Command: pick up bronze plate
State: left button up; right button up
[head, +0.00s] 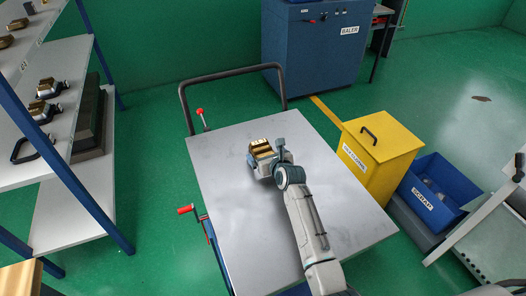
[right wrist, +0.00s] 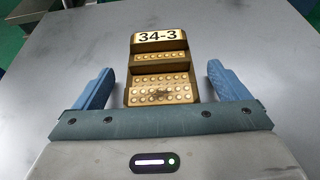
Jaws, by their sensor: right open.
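The bronze plate (head: 261,148) is a stepped, gold-brown block on the grey table top, left of the table's middle. In the right wrist view the bronze plate (right wrist: 159,70) carries the label "34-3" and rows of pale round studs. My right gripper (head: 256,158) reaches over the table to it. In the right wrist view the blue fingers of my right gripper (right wrist: 158,82) are spread, one on each side of the plate, with a gap to each side. The near end of the plate is hidden behind the gripper body. My left gripper is not in view.
The table (head: 215,210) is a cart with a dark push handle (head: 230,71); its top is otherwise clear. A shelf rack (head: 70,205) with several metal pieces stands at left. A yellow bin (head: 385,150) and blue scrap bin (head: 440,185) stand at right.

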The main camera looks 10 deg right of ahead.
jog(key=c, duration=1.2)
jog(key=shift+r, duration=0.1)
jog(key=shift+c, duration=1.2)
